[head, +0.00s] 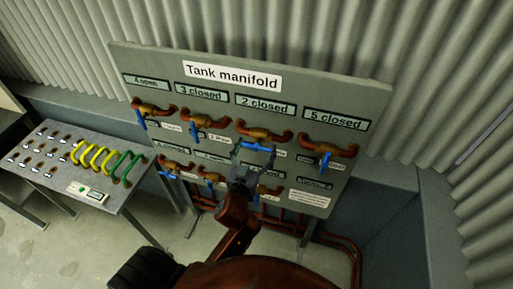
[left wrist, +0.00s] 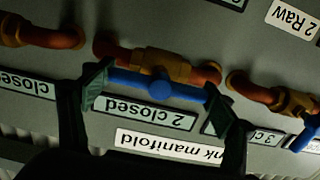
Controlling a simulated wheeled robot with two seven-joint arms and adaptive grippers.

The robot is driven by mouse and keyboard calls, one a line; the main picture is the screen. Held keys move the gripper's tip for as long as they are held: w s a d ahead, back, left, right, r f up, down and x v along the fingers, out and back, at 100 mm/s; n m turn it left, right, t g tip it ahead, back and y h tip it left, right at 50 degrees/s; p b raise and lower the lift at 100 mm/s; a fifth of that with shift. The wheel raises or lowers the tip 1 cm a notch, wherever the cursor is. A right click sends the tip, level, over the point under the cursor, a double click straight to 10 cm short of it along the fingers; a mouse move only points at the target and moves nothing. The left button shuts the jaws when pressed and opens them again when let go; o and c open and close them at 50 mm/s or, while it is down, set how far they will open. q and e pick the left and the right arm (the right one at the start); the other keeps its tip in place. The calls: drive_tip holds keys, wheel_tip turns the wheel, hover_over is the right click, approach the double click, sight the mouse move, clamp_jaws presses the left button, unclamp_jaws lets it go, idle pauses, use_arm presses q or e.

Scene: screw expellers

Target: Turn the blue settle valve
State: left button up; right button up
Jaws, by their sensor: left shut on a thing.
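The Tank manifold panel (head: 370,95) stands ahead with two rows of valves with blue handles on copper-coloured pipes. My left gripper (head: 255,150) is at the third valve of the top row, under the "2 closed" display (head: 265,104). In the left wrist view, which shows the panel upside down, its two green fingers (left wrist: 158,90) are shut on the ends of that valve's blue handle (left wrist: 160,88). The handle lies crosswise, along the pipe. I cannot read a "settle" label; my gripper and arm hide part of the lower row. My right gripper is not in view.
Other blue handles are close by, such as the one under "5 closed" (head: 325,161) and the one under "4 open" (head: 139,119). A grey table (head: 120,200) with yellow and green handles stands at the left. Red-brown pipes run below the panel.

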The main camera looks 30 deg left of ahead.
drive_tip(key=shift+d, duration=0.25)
use_arm(q)
drive_tip(key=o, duration=1.2)
drive_tip(key=shift+c, duration=0.2)
drive_tip(key=shift+s, duration=0.1)
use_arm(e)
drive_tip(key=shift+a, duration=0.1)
use_arm(q)
drive_tip(key=shift+s+f, duration=0.1)
drive_tip(key=shift+s, duration=0.15)
drive_tip(key=v, duration=1.1)
drive_tip(key=shift+s, duration=0.15)
